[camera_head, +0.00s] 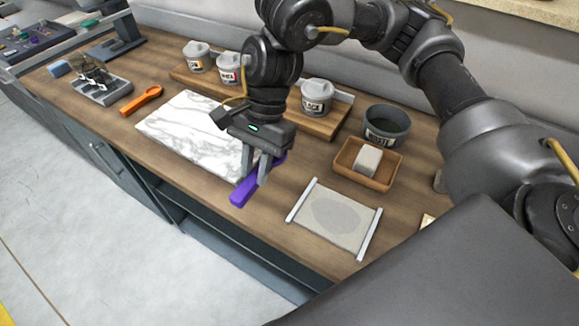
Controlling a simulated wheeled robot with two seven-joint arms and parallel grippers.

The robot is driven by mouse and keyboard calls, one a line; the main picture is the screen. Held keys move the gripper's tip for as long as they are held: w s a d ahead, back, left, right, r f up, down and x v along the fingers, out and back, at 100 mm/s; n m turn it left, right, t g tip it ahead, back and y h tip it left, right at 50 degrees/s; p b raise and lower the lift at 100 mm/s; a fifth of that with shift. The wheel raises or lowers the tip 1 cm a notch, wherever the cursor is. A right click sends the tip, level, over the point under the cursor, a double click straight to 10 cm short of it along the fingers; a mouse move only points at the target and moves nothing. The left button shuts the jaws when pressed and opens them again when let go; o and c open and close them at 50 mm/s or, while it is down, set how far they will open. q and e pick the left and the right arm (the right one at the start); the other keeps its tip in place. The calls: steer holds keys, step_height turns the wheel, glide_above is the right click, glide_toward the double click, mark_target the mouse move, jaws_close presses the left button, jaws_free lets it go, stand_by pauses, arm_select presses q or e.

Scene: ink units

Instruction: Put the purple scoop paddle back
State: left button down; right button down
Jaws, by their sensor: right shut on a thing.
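The purple scoop paddle (242,195) is in my right gripper (256,174), which is shut on it. The paddle is tilted, one end low and to the left, the other up and to the right behind the fingers. It shows over the front right corner of the white marble slab (190,128), near the counter's front edge; I cannot tell its exact height. An orange scoop paddle (141,100) lies on the counter left of the slab. A grey holder (104,93) with dark items stands further left. My left gripper is out of view.
Lidded ink pots (317,98) stand on a wooden board (190,78) behind the slab. A dark round tub (386,130), an orange-brown tray (348,173) with a pale block (368,158), and a framed screen (334,217) are to the right. Bare counter lies around the orange paddle.

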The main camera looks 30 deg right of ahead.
steer(key=w+d+f, duration=0.1)
steer(key=d, duration=0.1)
steer(key=w+d+f+p, duration=0.1)
steer(key=d, duration=0.1)
steer(key=w+d+f+p, duration=0.1)
steer(key=d, duration=0.1)
steer(key=shift+w+d, duration=0.15)
steer(key=shift+d, duration=0.1)
steer(key=f, duration=0.1)
steer(key=w+d+f, duration=0.1)
steer(key=d+f+p, duration=0.1)
steer(key=f, duration=0.1)
steer(key=shift+w+d, duration=0.2)
steer(key=shift+w, duration=0.1)
steer(key=shift+w+d+f, duration=0.2)
steer(key=shift+d+f, duration=0.2)
steer(key=shift+f, duration=0.2)
step_height(320, 180, down, 3)
steer(key=shift+w+d+r+p, duration=0.1)
steer(key=shift+d+p, duration=0.05)
steer(key=shift+p, duration=0.65)
steer(key=shift+f, duration=0.4)
